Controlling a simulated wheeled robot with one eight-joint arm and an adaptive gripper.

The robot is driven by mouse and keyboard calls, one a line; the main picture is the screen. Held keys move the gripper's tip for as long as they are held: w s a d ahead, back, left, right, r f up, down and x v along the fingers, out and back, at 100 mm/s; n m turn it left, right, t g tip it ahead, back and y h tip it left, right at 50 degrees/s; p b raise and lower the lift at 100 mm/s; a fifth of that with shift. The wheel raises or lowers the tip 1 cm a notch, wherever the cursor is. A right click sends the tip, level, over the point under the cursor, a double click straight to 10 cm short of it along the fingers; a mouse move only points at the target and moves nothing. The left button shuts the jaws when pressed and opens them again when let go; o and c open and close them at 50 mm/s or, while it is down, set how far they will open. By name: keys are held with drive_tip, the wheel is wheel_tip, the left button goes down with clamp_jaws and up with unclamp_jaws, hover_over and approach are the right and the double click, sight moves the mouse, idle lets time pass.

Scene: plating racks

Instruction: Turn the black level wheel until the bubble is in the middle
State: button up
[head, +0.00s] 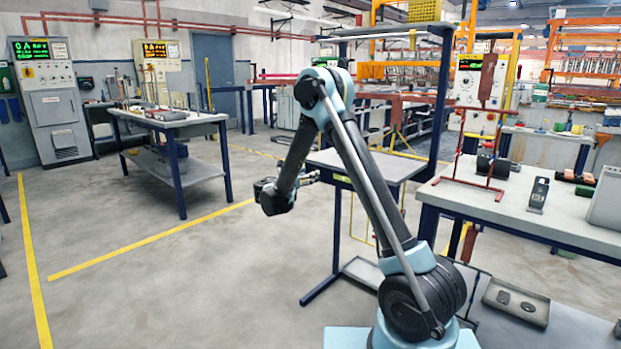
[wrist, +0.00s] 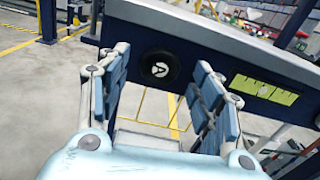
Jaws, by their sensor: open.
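The black level wheel (wrist: 160,68) is round with a pale symbol at its centre. It sits on the dark front edge of a grey-topped table (head: 385,163). A yellow-green level strip (wrist: 265,90) with dark marks lies to its right on the same edge; the bubble is too small to make out. My gripper (wrist: 162,72) is open and empty, with one finger on each side of the wheel in the wrist view. Clear gaps show there between fingers and wheel. In the head view my gripper (head: 309,177) is at the table's left front edge, and the wheel cannot be made out.
A tall blue post and shelf frame (head: 440,100) stands behind the table. A workbench (head: 580,215) with a red rack and a black device is on the right. Another blue-legged table (head: 170,122) is at the left. The floor between is clear.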

drive_tip(key=shift+x, duration=0.8)
drive_tip(key=c, duration=1.1)
drive_tip(key=shift+o, duration=0.2)
drive_tip(key=shift+m, duration=2.3)
drive_tip(key=o, duration=1.1)
drive_tip(key=shift+c, duration=0.2)
